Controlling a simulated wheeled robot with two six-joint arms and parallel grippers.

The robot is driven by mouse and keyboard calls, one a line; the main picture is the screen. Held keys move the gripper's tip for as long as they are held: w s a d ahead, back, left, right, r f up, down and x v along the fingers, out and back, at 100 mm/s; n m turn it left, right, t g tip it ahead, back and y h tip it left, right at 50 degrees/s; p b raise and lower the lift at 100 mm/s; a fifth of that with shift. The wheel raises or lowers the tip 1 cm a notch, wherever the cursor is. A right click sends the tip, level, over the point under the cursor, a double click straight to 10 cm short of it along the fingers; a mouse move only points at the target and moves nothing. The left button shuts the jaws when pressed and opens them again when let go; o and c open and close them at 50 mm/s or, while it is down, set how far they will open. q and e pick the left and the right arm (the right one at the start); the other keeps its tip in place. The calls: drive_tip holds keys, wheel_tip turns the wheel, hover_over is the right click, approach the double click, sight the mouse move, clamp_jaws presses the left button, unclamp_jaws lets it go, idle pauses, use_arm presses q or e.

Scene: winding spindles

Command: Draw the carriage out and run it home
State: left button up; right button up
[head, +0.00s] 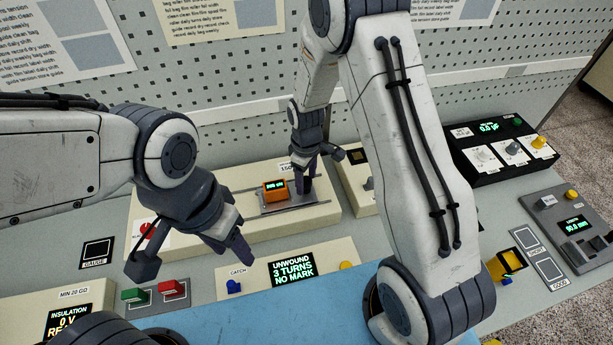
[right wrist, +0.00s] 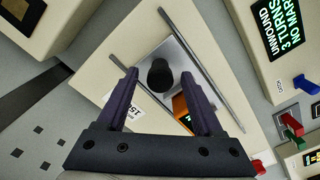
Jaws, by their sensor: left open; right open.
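The carriage is a grey metal plate (head: 297,208) between two thin rails on a cream bench unit. It carries an orange box (head: 275,191) with a lit green display and a black round knob (right wrist: 160,75). My right gripper (head: 307,187) is open over the carriage. In the right wrist view its fingers stand either side of the knob; I cannot tell whether they touch it. The knob is hidden by the gripper in the head view. My left gripper (head: 197,262) is open and empty, in front of the rail unit. A blue catch (head: 233,286) sits on the front panel.
The front panel display (head: 292,270) reads "UNWOUND 3 TURNS NO MARK". Green (head: 134,295) and red (head: 172,288) switches lie below my left gripper. A red round button (head: 147,230) is at the unit's left end. A black instrument (head: 495,150) stands right. My right arm hides part of the bench.

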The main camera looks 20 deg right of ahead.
drive_tip(key=shift+f, duration=0.35)
clamp_jaws()
idle(1.2)
